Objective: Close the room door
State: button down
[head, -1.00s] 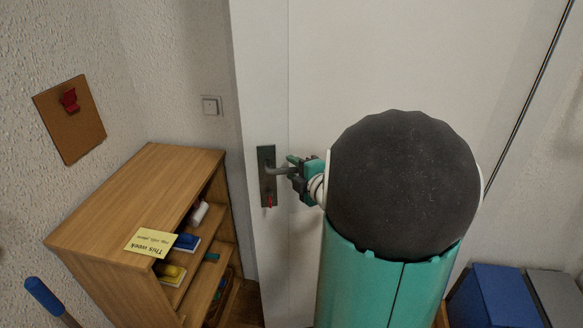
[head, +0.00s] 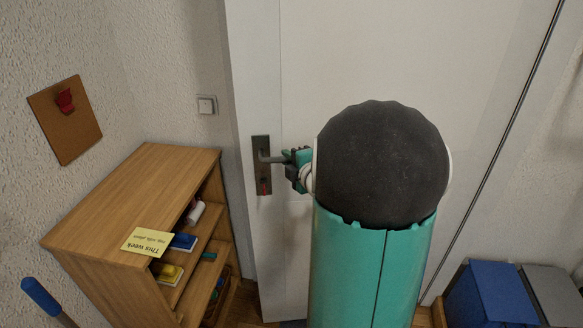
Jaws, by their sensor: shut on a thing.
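The white room door (head: 350,70) fills the middle of the head view. Its handle (head: 268,158) sits on a dark plate (head: 262,178) near the door's left edge, with a small red mark low on the plate. My gripper (head: 290,158), teal and dark, is at the right end of the handle and is shut on it. My own arm hides part of the door to the right of the handle. The door's left edge lies close to the wall; I cannot tell whether it is latched.
A wooden shelf (head: 130,195) with a yellow note (head: 147,241) stands left of the door. A light switch (head: 207,105) and a cork board (head: 65,118) are on the walls. A blue bin (head: 490,295) and a grey bin (head: 553,293) stand at the lower right.

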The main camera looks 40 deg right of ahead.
aim_at(295, 134)
jog(key=w+d+m+g+h, duration=0.1)
jog(key=w+d+m+h, duration=0.2)
jog(key=w+d, duration=1.1)
jog(key=w+h, duration=0.1)
jog(key=w, duration=0.2)
jog(key=shift+w+d+r+m+g+h, duration=0.2)
jog(key=shift+d+m+g+h, duration=0.1)
jog(key=shift+d+g, duration=0.1)
jog(key=c, duration=1.4)
grip_release()
jog(key=shift+f, duration=0.15)
jog(key=shift+o, duration=0.2)
jog(key=v, duration=1.4)
jog(key=shift+w, duration=0.1)
